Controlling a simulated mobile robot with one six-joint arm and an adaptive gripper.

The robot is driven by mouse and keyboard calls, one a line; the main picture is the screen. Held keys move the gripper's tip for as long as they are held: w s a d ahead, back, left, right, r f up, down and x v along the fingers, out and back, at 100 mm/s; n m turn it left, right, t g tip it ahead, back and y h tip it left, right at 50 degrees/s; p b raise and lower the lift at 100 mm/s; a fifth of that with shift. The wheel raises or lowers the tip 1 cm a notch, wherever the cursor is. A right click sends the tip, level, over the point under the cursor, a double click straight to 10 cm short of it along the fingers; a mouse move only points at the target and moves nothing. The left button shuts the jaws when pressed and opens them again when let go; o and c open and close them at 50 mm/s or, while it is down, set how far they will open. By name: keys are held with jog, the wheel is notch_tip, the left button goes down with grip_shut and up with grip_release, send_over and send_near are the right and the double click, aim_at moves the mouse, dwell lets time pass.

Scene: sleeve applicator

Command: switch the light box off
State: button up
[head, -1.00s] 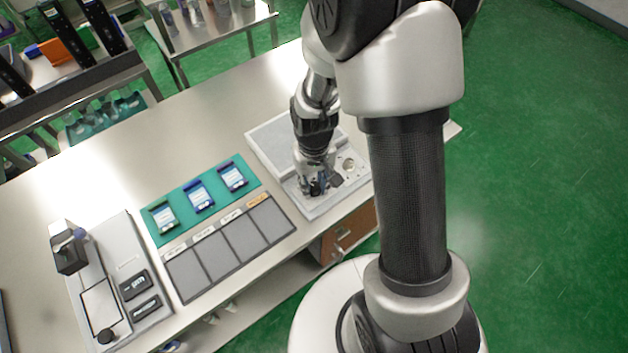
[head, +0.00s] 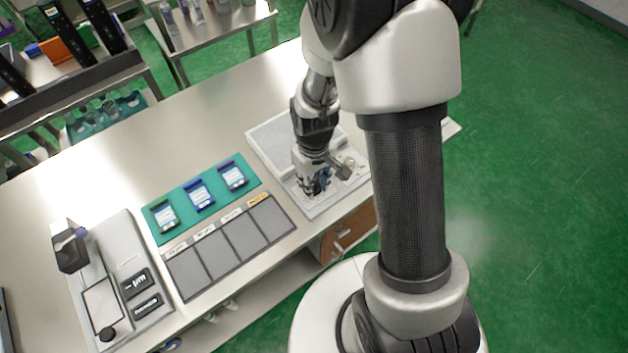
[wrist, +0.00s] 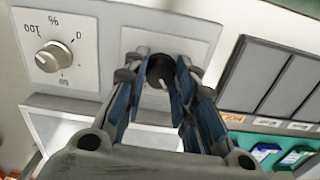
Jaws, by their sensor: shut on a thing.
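The light box (head: 268,143) stands at the right end of the bench, with a pale panel and a control strip along its front. My gripper (head: 308,190) is over that strip, pointing down. In the wrist view its blue-padded fingers (wrist: 156,98) are closed around a black round knob (wrist: 159,70) on a white plate. The knob is partly hidden by the fingers. A silver dial (wrist: 52,57) marked 0, 50, 100 and % sits left of it, apart from the gripper. I cannot tell whether the panel is lit.
Left of the light box lie a grey sectioned mat (head: 222,257) and a green mat (head: 158,229) with several labelled packs. A grey device (head: 122,250) stands further left. The bench between the green mat and the back edge is clear.

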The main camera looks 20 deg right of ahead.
jog(key=o, duration=1.1)
notch_tip(320, 180, up, 12)
dwell(0.4)
notch_tip(320, 180, up, 9)
jog(key=m+t, duration=0.1)
jog(key=t, duration=0.1)
send_over(314, 185)
jog(key=s, duration=0.5)
jog(key=s+r+t, duration=0.1)
jog(key=s+r, duration=0.1)
jog(key=s, duration=0.1)
jog(key=s+r+m, duration=0.1)
jog(key=s+r, duration=0.1)
jog(key=s, duration=0.1)
jog(key=s+r+m+t, duration=0.1)
jog(key=s+r, duration=0.1)
jog(key=s, duration=0.2)
jog(key=shift+d+t, duration=0.1)
jog(key=shift+t, duration=0.2)
